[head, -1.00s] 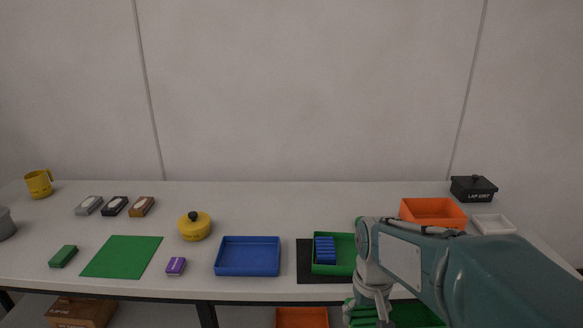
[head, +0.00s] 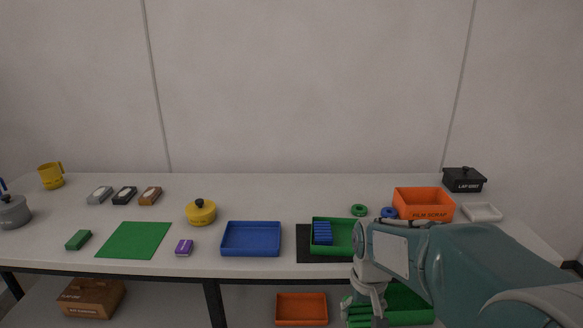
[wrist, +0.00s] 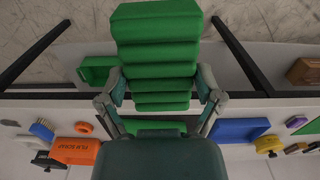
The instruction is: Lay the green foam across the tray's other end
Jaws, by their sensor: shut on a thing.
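The green foam (wrist: 158,52) is a ridged block held between the two fingers of my gripper (wrist: 160,88), shut on it. In the head view the foam (head: 360,311) shows at the bottom, in front of the table edge and below its top. My arm partly covers it. The green tray (head: 342,247) stands on a black mat (head: 308,257) on the table, behind my arm. A ridged blue foam (head: 322,233) lies across the tray's left end. The visible part to its right is bare. The tray's right end is hidden by my arm.
A blue tray (head: 251,252) stands left of the mat. An orange bin (head: 424,204), green ring (head: 359,210) and blue ring (head: 389,212) stand behind my arm. A green bin (head: 410,312) and orange tray (head: 302,310) are below the tabletop. The table's front edge lies between foam and tray.

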